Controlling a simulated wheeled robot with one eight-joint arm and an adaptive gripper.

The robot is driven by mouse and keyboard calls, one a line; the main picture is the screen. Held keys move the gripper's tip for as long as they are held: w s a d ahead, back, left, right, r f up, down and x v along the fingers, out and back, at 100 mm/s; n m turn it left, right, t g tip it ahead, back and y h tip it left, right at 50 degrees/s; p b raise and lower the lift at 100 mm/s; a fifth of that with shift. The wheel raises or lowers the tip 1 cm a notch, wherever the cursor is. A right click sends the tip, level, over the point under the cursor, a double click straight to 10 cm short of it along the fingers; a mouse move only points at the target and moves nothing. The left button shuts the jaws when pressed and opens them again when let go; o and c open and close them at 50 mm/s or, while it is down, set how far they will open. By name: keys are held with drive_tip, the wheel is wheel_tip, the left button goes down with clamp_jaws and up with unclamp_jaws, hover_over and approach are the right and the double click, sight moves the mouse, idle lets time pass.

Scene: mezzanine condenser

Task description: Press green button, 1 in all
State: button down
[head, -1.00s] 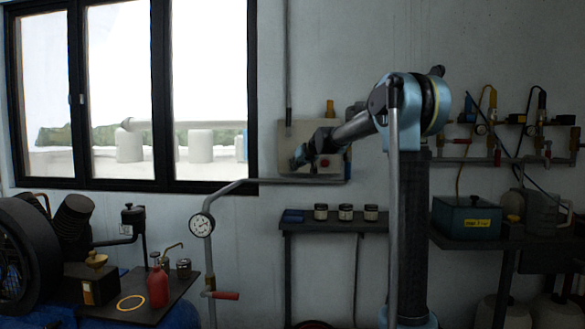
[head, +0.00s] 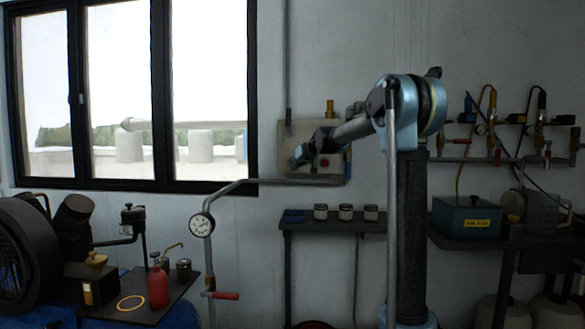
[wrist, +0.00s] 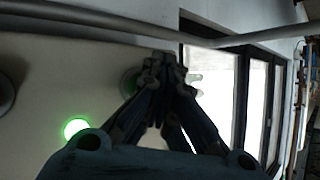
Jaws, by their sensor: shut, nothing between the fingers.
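A pale control box (head: 288,140) is fixed to the wall right of the window. It also fills the left of the wrist view (wrist: 60,60). My gripper (head: 299,158) is in front of this box, and its shut fingers (wrist: 163,62) point at the panel. A dull green round button (wrist: 128,82) shows just left of the fingertips, partly hidden by them. I cannot tell whether the fingers touch it. A brightly lit green round light (wrist: 76,128) is lower left on the panel. A red round part (head: 325,163) shows beside my gripper in the head view.
A grey pipe (head: 260,181) runs just below the box, with a gauge (head: 201,225) at its left bend. A shelf (head: 335,227) with several jars stands below. A dark round part (wrist: 5,92) sits at the panel's left in the wrist view.

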drive_tip(key=shift+s, duration=0.95)
drive_tip(key=shift+s, duration=0.15)
drive_tip(key=s, duration=0.4)
drive_tip(key=shift+s+a, duration=0.15)
drive_tip(key=shift+s, duration=0.2)
idle(0.6)
drive_tip(key=s+d+f+m+g+h, duration=0.1)
drive_tip(key=s+d+f+g+h, duration=0.1)
drive_tip(key=s+d+f, duration=0.7)
drive_tip(key=s+d+f+m+g+h, duration=0.1)
drive_tip(key=s+d+f, duration=0.8)
drive_tip(key=s, duration=1.5)
drive_tip(key=s+d+f+m+g+h, duration=0.2)
drive_tip(key=s+d+f+g+h, duration=0.2)
drive_tip(key=s+d+f, duration=0.5)
drive_tip(key=s+f, duration=0.8)
drive_tip(key=shift+s+f+g, duration=0.3)
drive_tip(key=shift+g, duration=0.1)
